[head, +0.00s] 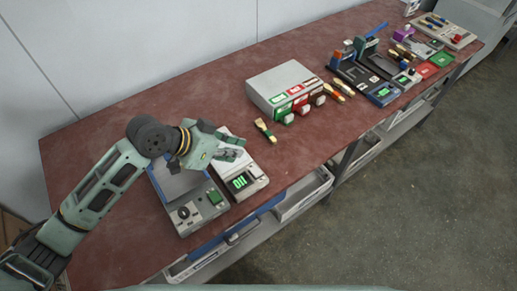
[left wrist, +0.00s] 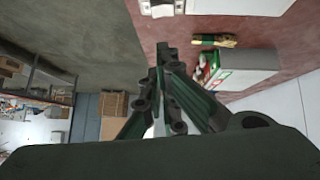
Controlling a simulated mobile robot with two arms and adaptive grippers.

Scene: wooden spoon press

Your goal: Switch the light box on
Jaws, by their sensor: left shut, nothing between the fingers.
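A grey box (head: 200,222) with a flat grey-blue panel, a black knob and a green button stands at the near left of the red-brown table; it looks like the light box. I cannot tell from its panel whether it is lit. My left gripper (head: 238,147) is shut and empty, above and to the right of this box, over the back of a white device (head: 254,184) with a lit green display. The gripper's closed fingers (left wrist: 164,52) point up the left wrist view. My right gripper is not in view.
A white box (head: 283,82) with green, red and brown fronts stands mid-table, with a wood-and-green tool (head: 265,130) lying before it. Darker devices (head: 365,78) and coloured pads (head: 428,70) fill the far right. Bare table (head: 110,130) lies at the left.

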